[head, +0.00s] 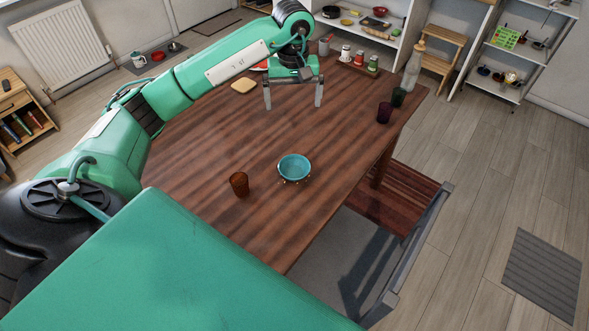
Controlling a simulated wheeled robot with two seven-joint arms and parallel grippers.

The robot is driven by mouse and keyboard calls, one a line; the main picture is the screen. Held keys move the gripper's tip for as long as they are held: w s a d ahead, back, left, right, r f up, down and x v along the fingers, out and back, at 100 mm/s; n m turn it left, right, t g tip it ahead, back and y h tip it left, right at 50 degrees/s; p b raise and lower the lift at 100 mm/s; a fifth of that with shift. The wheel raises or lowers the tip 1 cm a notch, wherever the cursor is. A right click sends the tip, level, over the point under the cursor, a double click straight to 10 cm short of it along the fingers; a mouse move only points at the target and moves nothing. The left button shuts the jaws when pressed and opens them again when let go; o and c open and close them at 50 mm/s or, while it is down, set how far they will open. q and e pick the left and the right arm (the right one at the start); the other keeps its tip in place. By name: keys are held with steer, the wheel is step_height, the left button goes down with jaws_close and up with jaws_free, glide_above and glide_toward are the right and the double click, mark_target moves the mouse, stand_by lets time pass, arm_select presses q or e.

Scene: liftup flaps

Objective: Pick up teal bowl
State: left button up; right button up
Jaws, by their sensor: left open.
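The teal bowl (294,168) sits upright on the wooden table (215,130), right of the table's middle. My left gripper (293,105) hangs over the far part of the table with its two fingers spread apart and nothing between them. It is farther back than the bowl and apart from it. My right gripper is not in the head view.
A brown cup (239,184) stands just left of the bowl. A purple cup (384,112), a green cup (398,96) and a bottle (412,68) stand along the right edge. Small jars line the far edge. A chair (405,225) stands at the right side.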

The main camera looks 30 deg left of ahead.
arm_select(q)
step_height(320, 180, down, 13)
steer(key=b, duration=1.1)
glide_above(294, 172)
steer(key=f, duration=0.9)
steer(key=shift+s+d+f, duration=0.15)
steer(key=shift+s+f, duration=0.15)
steer(key=shift+f, duration=0.05)
steer(key=f, duration=0.5)
steer(key=shift+w, duration=0.3)
steer(key=c, duration=0.7)
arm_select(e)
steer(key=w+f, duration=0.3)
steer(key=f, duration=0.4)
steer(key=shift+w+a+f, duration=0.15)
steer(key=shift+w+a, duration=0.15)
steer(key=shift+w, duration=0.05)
arm_select(q)
steer(key=shift+r, duration=0.1)
